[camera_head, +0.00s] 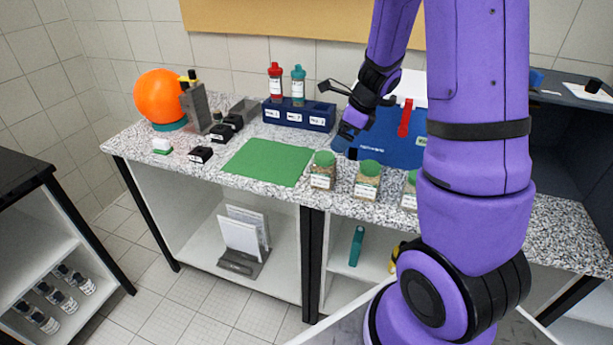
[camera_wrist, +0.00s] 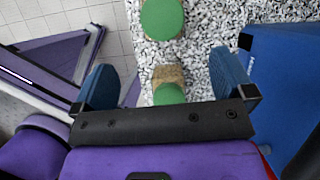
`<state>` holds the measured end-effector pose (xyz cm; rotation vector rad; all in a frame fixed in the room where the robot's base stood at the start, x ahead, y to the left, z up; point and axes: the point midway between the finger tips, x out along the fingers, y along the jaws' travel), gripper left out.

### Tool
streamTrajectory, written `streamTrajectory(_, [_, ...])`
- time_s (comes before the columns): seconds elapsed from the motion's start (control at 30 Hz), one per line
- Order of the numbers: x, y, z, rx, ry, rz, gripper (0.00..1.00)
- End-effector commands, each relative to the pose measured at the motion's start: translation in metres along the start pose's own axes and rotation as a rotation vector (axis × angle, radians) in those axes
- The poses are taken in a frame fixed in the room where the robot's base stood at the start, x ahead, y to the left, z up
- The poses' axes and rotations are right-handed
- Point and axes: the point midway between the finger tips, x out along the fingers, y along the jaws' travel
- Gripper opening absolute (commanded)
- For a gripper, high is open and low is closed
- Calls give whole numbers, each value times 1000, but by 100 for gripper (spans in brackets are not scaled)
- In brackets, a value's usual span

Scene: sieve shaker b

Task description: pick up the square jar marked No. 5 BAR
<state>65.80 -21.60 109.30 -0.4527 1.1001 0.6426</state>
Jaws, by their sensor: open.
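Several jars with green lids and tan contents stand in a row at the counter's front edge: a left jar (camera_head: 323,171), a middle jar (camera_head: 367,181) and a right jar (camera_head: 409,191), partly hidden by my arm. Their labels are too small to read, so I cannot tell which is No. 5 BAR. My gripper (camera_head: 349,141) is open and empty, above the counter behind the jars. In the wrist view, one jar (camera_wrist: 168,76) shows between the spread fingers of my gripper (camera_wrist: 165,78), partly hidden by the gripper body. Another green lid (camera_wrist: 162,18) lies beyond.
A blue box (camera_head: 385,149) stands close beside my gripper. A green mat (camera_head: 267,162) lies left of the jars. A dark blue rack (camera_head: 299,115) with a red-capped and a teal-capped bottle stands behind. Small black boxes and an orange ball (camera_head: 160,96) are farther left.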

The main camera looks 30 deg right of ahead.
Motion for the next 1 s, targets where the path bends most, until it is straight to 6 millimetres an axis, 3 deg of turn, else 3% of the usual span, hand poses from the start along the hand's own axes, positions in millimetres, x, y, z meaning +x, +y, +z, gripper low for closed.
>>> streamTrajectory(0.2, [17,-9,-11,90,16,-9,100])
streamTrajectory(0.5, [57,-10,-11,89,15,-8,100])
streamTrajectory(0.77, [73,-9,-10,86,15,-9,100])
streamTrajectory(1.0, [105,-9,-9,86,15,-7,100])
